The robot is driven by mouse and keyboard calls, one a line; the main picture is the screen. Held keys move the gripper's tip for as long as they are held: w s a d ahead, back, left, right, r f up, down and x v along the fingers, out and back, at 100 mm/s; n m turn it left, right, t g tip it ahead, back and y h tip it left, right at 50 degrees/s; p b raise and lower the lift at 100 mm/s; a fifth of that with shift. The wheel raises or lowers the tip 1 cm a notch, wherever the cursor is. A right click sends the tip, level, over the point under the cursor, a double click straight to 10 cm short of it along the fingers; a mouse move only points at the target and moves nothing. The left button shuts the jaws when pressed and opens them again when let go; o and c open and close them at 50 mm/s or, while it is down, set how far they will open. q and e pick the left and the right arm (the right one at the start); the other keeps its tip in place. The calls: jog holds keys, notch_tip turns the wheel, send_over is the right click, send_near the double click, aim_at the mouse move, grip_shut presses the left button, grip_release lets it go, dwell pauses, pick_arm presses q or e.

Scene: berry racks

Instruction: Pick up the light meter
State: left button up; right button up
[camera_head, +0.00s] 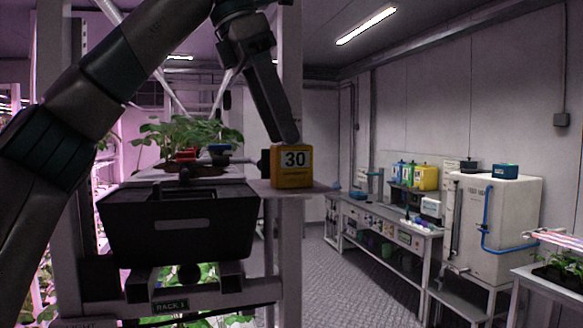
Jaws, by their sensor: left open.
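My left arm comes in from the left and bends down from the top. My left gripper (287,138) points down, open, with its visible fingertip just at the box's top edge. Whether it touches the box cannot be told. The other finger is hidden or overlapped. My right gripper is not in view.
A black bin (178,243) hangs on the rack left of the box, with leafy plants (190,133) behind it. A workbench (384,222) with bottles and a large white tank (497,225) stand at the right. Grey floor between is clear.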

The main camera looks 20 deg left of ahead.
aim_at(291, 153)
pick_arm(q)
jog(key=shift+s, duration=0.1)
jog(key=shift+d+f+p, duration=0.15)
jog(key=shift+d+f, duration=0.15)
jog(key=shift+f, duration=0.3)
jog(key=shift+d+f+p, duration=0.15)
jog(key=shift+d+f, duration=0.15)
jog(key=shift+f, duration=0.25)
jog(key=shift+x, duration=1.35)
jog(key=c, duration=1.3)
